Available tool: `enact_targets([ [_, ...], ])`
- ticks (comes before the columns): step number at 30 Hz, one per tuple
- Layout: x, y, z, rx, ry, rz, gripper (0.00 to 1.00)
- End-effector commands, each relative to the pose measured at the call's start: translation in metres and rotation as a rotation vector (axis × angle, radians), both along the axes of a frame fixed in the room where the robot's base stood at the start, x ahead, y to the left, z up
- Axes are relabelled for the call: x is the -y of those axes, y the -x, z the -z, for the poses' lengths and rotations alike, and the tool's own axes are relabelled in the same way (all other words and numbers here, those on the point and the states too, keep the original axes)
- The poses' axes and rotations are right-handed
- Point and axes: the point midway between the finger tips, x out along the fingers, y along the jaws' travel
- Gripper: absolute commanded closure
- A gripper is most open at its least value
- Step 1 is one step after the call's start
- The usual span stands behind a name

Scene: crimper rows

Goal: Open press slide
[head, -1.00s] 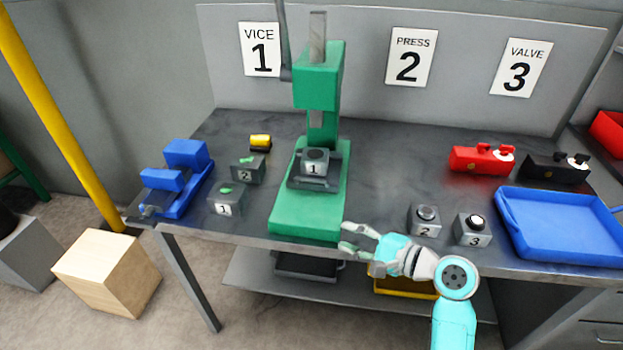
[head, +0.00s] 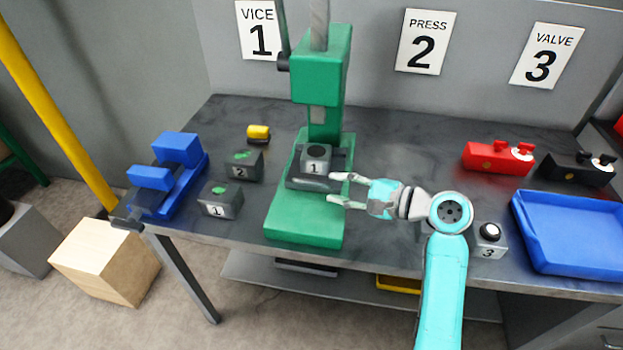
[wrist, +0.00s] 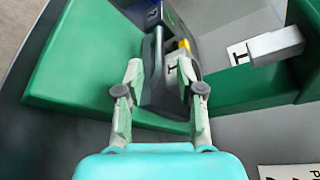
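The green press (head: 322,70) stands on the bench, with a lever at its upper left. A dark grey slide (head: 302,182) lies on its green base and carries a grey block marked 1 (head: 316,160). My gripper (head: 334,188) is at the right front side of the slide, with its fingers pointing left. In the wrist view my gripper (wrist: 160,70) is open, with one finger on each side of the near end of the dark slide (wrist: 160,92). A dark bar (wrist: 158,50) runs along the slide there. I cannot tell whether the fingers touch it.
A blue vice (head: 170,175) and dark blocks 1 (head: 220,200) and 2 (head: 243,165) are left of the press. Block 3 (head: 489,241), a blue tray (head: 570,235) and a red valve (head: 497,157) are right. Bare bench lies behind my arm.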

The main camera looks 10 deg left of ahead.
Motion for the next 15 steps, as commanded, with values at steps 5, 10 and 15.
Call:
enact_targets([
  [5,-0.032,-0.011,0.007,0.0,0.0,-0.004,0.63],
  [10,-0.054,-0.02,0.013,0.0,0.0,-0.001,0.63],
  [15,-0.066,-0.025,0.015,0.001,0.001,-0.001,0.63],
])
